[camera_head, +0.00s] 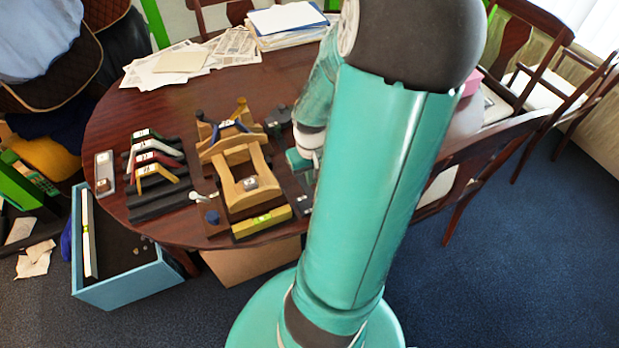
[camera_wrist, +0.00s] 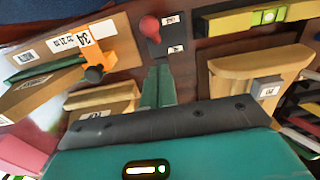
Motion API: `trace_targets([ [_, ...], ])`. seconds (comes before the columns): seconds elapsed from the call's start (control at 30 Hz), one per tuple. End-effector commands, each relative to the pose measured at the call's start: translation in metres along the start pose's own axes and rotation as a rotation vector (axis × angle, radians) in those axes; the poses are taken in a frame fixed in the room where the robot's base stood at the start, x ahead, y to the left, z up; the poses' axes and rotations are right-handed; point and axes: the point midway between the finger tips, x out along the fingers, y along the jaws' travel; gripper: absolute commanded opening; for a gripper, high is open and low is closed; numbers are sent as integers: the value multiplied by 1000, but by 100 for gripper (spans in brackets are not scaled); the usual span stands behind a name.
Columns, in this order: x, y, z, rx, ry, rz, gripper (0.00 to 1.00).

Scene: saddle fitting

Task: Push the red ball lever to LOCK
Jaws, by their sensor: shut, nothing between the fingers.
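The red ball lever (camera_wrist: 150,25) stands on a dark plate (camera_wrist: 155,48) at the top middle of the wrist view. Two small white labels sit beside it on the plate, too small to read surely. My gripper (camera_wrist: 160,72) is shut and empty, its teal fingers pointing toward the plate and apart from the red ball in the picture. In the head view my gripper (camera_head: 299,160) is just right of the wooden saddle frame, partly behind my arm. The red ball cannot be made out there.
A yellow level (camera_wrist: 240,20) lies right of the lever. A wooden board with an orange clamp (camera_wrist: 99,50) is left of it. The wooden saddle frame (camera_head: 228,178) stands on the table, with coloured brackets (camera_head: 155,165) to its left. Papers (camera_head: 180,62) lie at the back.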

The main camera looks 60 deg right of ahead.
Motion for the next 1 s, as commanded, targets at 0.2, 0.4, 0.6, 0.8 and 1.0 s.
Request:
trace_targets([
  [0.2, -17, 1, 0, 1, 1, 4, 0],
  [0.4, -31, 1, 0, 1, 1, 3, 0],
  [0.6, -44, 0, 0, 1, 0, 3, 0],
  [0.8, -46, 0, 0, 0, 0, 0, 0],
  [1.0, -46, 0, 0, 0, 0, 0, 0],
])
